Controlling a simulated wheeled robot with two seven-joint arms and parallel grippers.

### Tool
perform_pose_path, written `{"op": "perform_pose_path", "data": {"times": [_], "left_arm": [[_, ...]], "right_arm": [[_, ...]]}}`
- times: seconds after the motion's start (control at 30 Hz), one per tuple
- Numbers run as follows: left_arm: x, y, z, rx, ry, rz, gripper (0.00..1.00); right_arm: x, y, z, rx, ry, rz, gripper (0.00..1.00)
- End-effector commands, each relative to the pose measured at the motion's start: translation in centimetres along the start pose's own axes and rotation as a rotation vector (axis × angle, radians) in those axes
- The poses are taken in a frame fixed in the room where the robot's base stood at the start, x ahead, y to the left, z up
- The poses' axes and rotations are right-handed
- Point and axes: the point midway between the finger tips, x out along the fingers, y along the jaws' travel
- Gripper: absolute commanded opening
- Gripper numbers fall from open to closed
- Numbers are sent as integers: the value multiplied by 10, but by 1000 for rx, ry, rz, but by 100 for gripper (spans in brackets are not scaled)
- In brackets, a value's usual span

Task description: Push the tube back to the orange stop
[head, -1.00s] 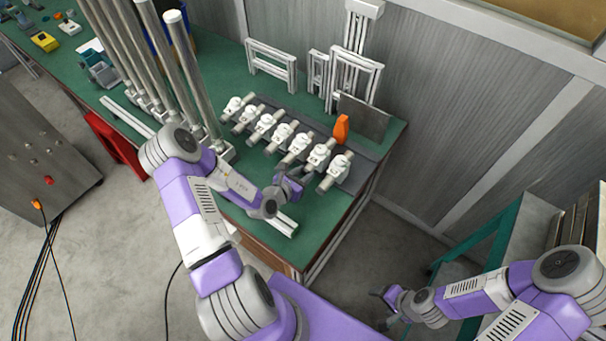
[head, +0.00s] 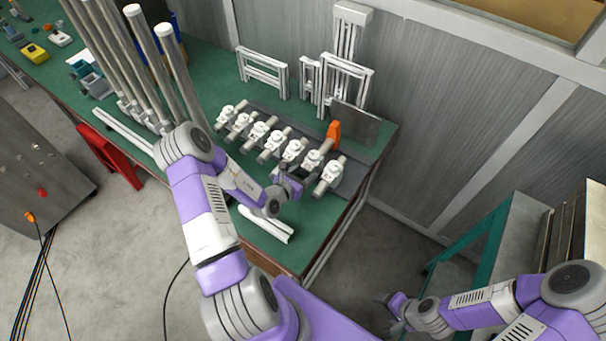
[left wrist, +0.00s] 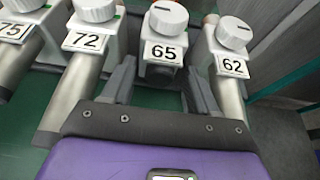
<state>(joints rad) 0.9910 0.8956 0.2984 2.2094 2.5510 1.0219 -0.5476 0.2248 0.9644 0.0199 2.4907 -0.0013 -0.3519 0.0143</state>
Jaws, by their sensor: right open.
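A row of white clamps (head: 293,150) on a dark plate holds grey tubes. In the left wrist view the clamp labels read 75, 72, 65 and 62. The orange stop (head: 333,135) stands behind the row's right end. My left gripper (left wrist: 160,88) is open and empty, its fingers spread in front of the clamp labelled 65 (left wrist: 163,45). Below that label only a short end of its tube (left wrist: 160,73) shows, while its neighbours reach further forward. My left gripper also shows in the head view (head: 289,186). My right gripper (head: 391,301) is low and away from the bench.
White frames (head: 345,85) and a grey panel (head: 355,123) stand behind the row. Tall upright tubes (head: 180,75) stand left of it. A white rail (head: 265,225) lies at the green bench's front edge. A teal-framed rack (head: 480,245) is at the right.

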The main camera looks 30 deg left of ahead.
Motion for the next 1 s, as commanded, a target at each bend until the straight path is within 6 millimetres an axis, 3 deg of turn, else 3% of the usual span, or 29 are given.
{"op": "perform_pose_path", "data": {"times": [0.27,0.7,1.0], "left_arm": [[-3,0,0,0,2,0,58],[-67,0,0,0,2,1,58],[-76,0,0,0,1,0,58]], "right_arm": [[-1,0,0,0,0,0,69],[-10,-4,0,0,0,0,69],[-10,-4,0,0,0,0,69]]}}
